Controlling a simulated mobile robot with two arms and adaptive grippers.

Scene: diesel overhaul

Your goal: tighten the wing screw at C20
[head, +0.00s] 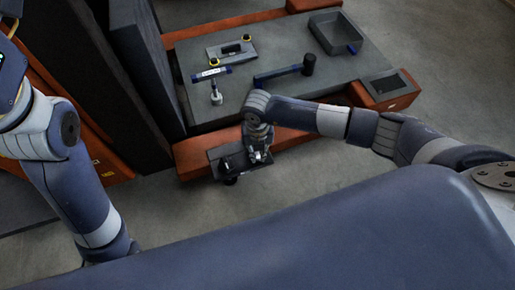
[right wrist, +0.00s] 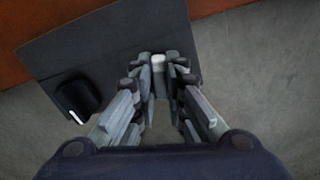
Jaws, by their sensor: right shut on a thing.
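My right gripper (head: 259,156) is over a small dark panel (head: 217,157) on the front of the orange-framed bench. In the right wrist view my right gripper (right wrist: 162,75) has its fingers closed around a small pale piece (right wrist: 158,60), which looks like the wing screw. The fingers hide most of it, so I cannot tell how it is turned. The panel (right wrist: 60,52) also bears a black knob (right wrist: 77,98) with a white mark, left of the fingers. No C20 label can be read. My left arm shows at the left of the head view, but its gripper does not.
Tall dark slabs (head: 140,70) stand at the left. Bare floor (head: 300,180) lies in front.

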